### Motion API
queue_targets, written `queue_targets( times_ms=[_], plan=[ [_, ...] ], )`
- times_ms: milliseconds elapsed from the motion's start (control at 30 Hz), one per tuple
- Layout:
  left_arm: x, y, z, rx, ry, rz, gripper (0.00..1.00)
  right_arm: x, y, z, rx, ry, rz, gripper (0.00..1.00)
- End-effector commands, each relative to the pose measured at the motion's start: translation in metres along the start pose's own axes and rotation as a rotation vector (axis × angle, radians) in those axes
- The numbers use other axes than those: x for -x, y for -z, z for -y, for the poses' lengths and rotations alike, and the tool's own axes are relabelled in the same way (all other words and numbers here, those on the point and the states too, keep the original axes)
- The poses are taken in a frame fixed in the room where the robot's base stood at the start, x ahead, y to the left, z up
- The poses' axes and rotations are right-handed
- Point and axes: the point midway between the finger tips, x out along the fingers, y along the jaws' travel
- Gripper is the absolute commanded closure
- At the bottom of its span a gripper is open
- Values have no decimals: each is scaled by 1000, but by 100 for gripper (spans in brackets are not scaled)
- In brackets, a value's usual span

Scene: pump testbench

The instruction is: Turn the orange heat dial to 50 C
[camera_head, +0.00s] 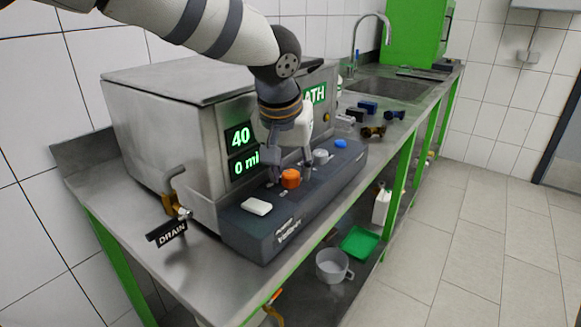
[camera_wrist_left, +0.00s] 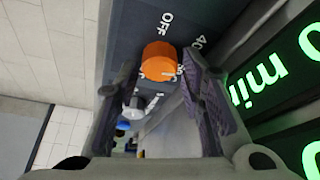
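The orange heat dial (camera_head: 290,178) sits on the dark control panel (camera_head: 262,228) at the front of the steel bath. My left gripper (camera_head: 289,167) points down over the dial, fingers spread on either side. In the left wrist view the dial (camera_wrist_left: 158,61) lies between the open finger ends (camera_wrist_left: 160,75), with a visible gap to the left finger; contact on the right finger cannot be told. "OFF" and "40" are printed beside the dial. The green display (camera_head: 240,138) reads 40 above 0 min. My right gripper is not in view.
A grey knob (camera_head: 321,157) and a blue button (camera_head: 341,143) sit further along the panel. A drain tap (camera_head: 174,205) sticks out at the left. Small dumbbell-like items (camera_head: 373,131) and a sink lie farther back.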

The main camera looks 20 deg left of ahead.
Motion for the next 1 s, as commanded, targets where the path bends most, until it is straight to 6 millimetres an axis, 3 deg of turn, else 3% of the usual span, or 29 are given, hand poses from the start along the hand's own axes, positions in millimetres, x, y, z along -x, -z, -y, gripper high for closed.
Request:
queue_targets(
  times_ms=[300, 467, 1000],
  plan=[
    [-4, 0, 0, 0, -1, -3, 66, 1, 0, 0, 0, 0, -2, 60],
    [-4, 0, 0, 1, -1, -2, 100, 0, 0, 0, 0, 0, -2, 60],
    [-4, 1, 0, -125, -53, -3, 100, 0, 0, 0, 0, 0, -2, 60]
  ],
)
